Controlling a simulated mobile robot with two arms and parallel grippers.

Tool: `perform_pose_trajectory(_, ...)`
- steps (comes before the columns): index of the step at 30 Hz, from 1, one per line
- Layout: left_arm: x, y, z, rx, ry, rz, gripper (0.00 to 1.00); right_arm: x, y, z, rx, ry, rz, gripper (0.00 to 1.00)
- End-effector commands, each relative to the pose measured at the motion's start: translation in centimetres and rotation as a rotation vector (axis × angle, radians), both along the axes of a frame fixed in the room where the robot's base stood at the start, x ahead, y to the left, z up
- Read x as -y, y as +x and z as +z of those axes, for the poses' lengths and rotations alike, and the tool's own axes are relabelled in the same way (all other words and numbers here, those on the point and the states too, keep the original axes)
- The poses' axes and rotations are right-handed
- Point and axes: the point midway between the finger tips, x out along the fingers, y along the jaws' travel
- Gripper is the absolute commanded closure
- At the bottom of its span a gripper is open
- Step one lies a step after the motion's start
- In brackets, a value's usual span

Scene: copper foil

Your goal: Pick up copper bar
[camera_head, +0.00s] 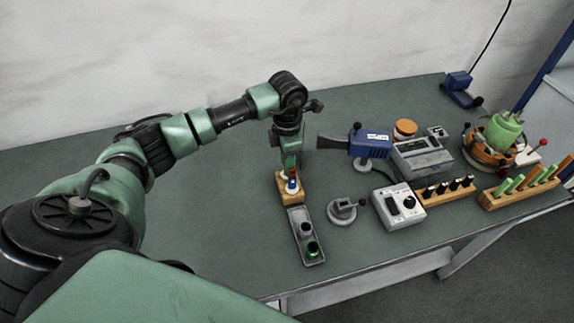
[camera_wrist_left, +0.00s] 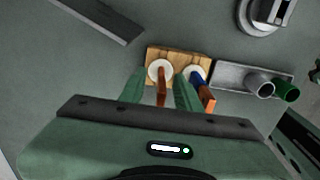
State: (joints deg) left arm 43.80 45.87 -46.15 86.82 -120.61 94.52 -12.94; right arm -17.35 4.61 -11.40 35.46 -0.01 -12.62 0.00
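A copper bar (camera_wrist_left: 162,88) stands upright from a white round piece on a wooden block (camera_wrist_left: 178,52) in the left wrist view. A second copper-coloured bar (camera_wrist_left: 207,98) stands beside it at a blue-and-white piece. My left gripper (camera_wrist_left: 160,88) is open, with one green finger on each side of the first bar. I cannot tell whether the fingers touch it. In the head view the left gripper (camera_head: 291,165) points down over the wooden block (camera_head: 285,193), and it mostly hides the bars. My right gripper is not in view.
A metal tray (camera_head: 296,215) with a grey cup and a green cup lies in front of the block. A round grey stand (camera_head: 341,212), a white control box (camera_head: 398,207) and a blue tool (camera_head: 368,146) stand to the right. The table's left part is clear.

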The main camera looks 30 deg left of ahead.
Motion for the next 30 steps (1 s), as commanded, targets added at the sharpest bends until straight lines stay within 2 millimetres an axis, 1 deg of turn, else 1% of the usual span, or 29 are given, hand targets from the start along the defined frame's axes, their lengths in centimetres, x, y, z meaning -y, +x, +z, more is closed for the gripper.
perform_pose_trajectory(1, 0.0, -0.09, -0.45, -0.003, 0.0, 0.001, 0.67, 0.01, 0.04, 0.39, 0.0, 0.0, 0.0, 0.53)
perform_pose_trajectory(4, -0.04, -0.08, -1.18, -0.001, 0.0, 0.001, 0.67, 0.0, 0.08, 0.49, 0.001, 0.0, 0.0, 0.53)
perform_pose_trajectory(10, -0.05, -0.04, -1.35, 0.001, 0.001, 0.001, 0.67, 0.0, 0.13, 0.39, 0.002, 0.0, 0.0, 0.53)
perform_pose_trajectory(11, -0.05, -0.04, -1.34, 0.001, 0.001, 0.001, 0.7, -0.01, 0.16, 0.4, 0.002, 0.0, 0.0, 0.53)
perform_pose_trajectory(12, -0.05, -0.03, -1.33, 0.001, 0.001, 0.001, 0.81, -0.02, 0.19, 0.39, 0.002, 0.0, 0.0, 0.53)
perform_pose_trajectory(14, -0.04, -0.03, -1.33, 0.001, 0.001, 0.001, 0.98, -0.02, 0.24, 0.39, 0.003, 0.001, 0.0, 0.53)
perform_pose_trajectory(15, -0.04, -0.03, -1.32, 0.001, 0.0, 0.001, 1.0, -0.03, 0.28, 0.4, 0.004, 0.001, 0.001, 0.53)
perform_pose_trajectory(30, -0.04, -0.01, -1.26, 0.001, 0.0, 0.001, 1.0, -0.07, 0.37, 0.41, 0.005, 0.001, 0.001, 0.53)
